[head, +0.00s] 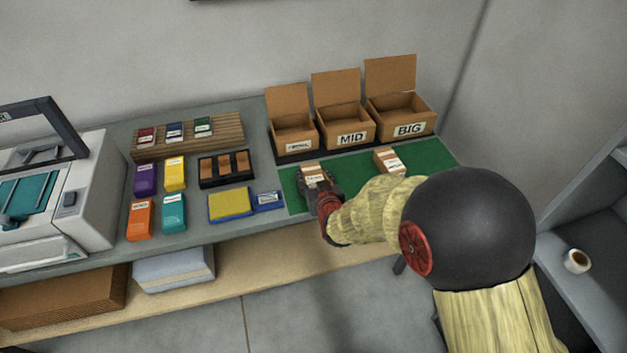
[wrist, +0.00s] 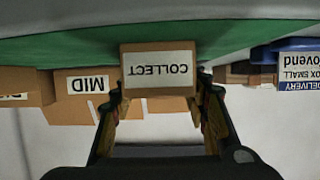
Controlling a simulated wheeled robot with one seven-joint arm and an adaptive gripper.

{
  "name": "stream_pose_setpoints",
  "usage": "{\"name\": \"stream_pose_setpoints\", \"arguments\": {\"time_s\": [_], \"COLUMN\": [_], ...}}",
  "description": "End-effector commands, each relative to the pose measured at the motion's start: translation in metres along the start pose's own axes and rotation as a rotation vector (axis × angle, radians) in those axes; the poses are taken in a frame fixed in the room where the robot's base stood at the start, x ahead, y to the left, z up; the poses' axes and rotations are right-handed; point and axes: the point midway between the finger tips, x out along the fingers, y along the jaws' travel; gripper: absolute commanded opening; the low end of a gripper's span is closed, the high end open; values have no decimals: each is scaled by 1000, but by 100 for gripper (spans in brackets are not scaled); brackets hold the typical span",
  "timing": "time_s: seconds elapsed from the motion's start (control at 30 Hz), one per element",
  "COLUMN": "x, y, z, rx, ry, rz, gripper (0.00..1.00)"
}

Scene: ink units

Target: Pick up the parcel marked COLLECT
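The parcel marked COLLECT (wrist: 158,88) is a small brown box with a white label. It appears upside down in the wrist view. My gripper (wrist: 160,100) has its two fingers spread, one on each side of this parcel, with narrow gaps at the sides. In the head view the parcel (head: 314,176) is on the green mat (head: 350,167), at the tip of my gripper (head: 318,187). Whether the fingertips touch it is hard to see. A second brown parcel (head: 389,161) with a pale label lies on the mat to the right.
Open cartons stand behind the mat: a small one (head: 294,141), MID (head: 345,130) and BIG (head: 403,118). A blue box (head: 268,200) and a yellow pad (head: 230,205) lie to the left. Bare mat separates the two parcels.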

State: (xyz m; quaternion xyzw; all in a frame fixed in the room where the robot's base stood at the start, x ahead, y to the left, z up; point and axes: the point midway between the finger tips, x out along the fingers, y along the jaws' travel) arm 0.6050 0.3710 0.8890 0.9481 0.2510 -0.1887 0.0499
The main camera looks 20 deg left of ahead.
Motion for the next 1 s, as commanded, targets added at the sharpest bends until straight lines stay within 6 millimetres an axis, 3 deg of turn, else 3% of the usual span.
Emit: {"name": "stream_pose_setpoints", "arguments": {"time_s": [0.5,0.83,1.0], "x": [0,-1,-6], "y": [0,0,0], "z": [0,-4,-17], "rx": [0,0,0], "ry": [0,2,4], "rz": [0,0,0], "gripper": [14,13,13]}}
